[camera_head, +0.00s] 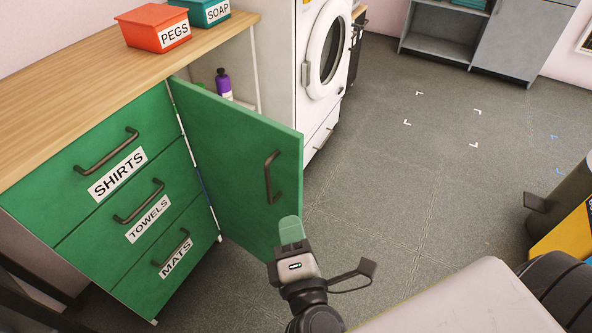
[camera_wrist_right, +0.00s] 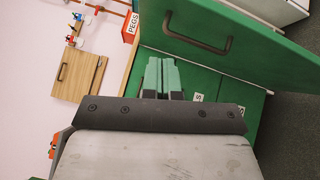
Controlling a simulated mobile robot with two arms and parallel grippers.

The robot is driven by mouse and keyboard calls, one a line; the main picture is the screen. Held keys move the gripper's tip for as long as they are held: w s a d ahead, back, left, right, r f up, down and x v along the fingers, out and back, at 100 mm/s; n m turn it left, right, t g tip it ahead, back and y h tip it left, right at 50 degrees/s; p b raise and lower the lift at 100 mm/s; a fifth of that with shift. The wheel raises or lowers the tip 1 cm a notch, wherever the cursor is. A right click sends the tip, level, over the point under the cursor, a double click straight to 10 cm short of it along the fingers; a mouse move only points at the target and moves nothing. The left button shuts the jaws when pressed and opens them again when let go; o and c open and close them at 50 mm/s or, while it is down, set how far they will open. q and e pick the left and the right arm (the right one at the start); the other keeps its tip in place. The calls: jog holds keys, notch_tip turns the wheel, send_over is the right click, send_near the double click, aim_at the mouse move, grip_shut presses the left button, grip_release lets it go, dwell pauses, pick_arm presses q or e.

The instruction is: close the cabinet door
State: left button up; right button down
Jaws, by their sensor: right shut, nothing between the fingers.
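The green cabinet door (camera_head: 238,160) stands open in the head view, swung out from its hinge edge beside the drawers. Its dark handle (camera_head: 272,177) is on the face turned toward me, and it also shows in the wrist view (camera_wrist_right: 196,36). Through the opening I see a purple bottle (camera_head: 223,83) inside the cabinet. My right gripper (camera_head: 291,230) has its green fingers shut and empty, just below the door's handle side; I cannot tell if it touches the door. The fingers also show in the right wrist view (camera_wrist_right: 161,76). My left gripper is not in view.
Drawers labelled SHIRTS, TOWELS and MATS (camera_head: 117,176) are left of the door, under a wooden top (camera_head: 70,85) with an orange PEGS box (camera_head: 153,27) and a teal SOAP box (camera_head: 205,10). A white washer (camera_head: 318,60) stands behind.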

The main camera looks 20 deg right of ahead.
jog(key=f+m+g, duration=0.1)
jog(key=m, duration=0.2)
jog(key=p, duration=0.2)
send_near(294, 165)
jog(key=w+a, duration=0.2)
jog(key=w, duration=0.3)
jog(key=d, duration=0.1)
jog(key=w+d, duration=0.1)
jog(key=shift+w+d+r, duration=0.1)
jog(key=shift+w+d, duration=0.05)
jog(key=shift+d, duration=0.25)
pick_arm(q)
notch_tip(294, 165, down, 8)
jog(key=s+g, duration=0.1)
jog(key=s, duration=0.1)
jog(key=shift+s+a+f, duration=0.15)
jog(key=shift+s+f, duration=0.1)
pick_arm(e)
jog(key=shift+w+d, duration=0.15)
jog(key=shift+d, duration=0.1)
jog(key=shift+w+d, duration=0.1)
